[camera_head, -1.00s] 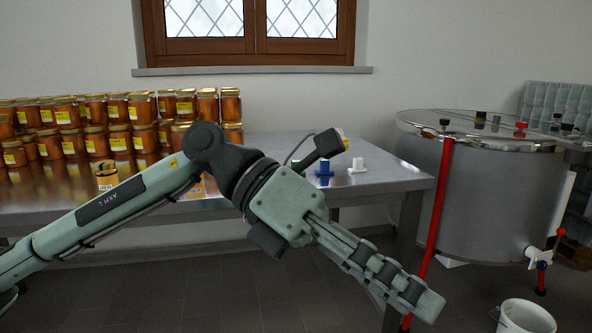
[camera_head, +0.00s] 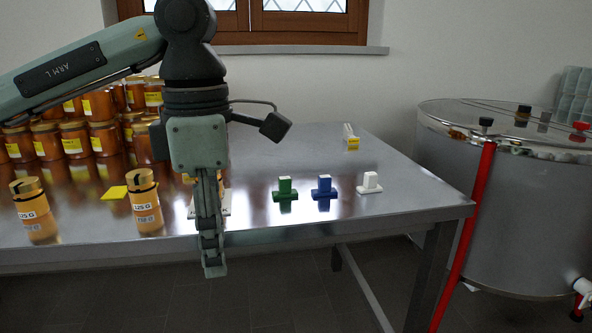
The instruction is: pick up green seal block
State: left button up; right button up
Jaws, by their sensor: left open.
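The green seal block (camera_head: 285,188) stands upright on the steel table, left of a blue block (camera_head: 324,187) and a white block (camera_head: 370,183). My left gripper (camera_head: 213,262) hangs pointing down at the table's front edge, left of and nearer than the green block. It is open, seen edge-on, with nothing visible between its fingers. It is apart from the green block, which is in plain sight. My right gripper is not in view.
Honey jars (camera_head: 75,140) are stacked behind. A small yellow-labelled item (camera_head: 351,142) lies at the back. A steel tank (camera_head: 500,220) stands right.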

aim_at(285, 191)
jog(key=i+l, duration=0.1)
jog(key=i, duration=0.45)
jog(key=i+l, duration=0.1)
jog(key=i, duration=0.45)
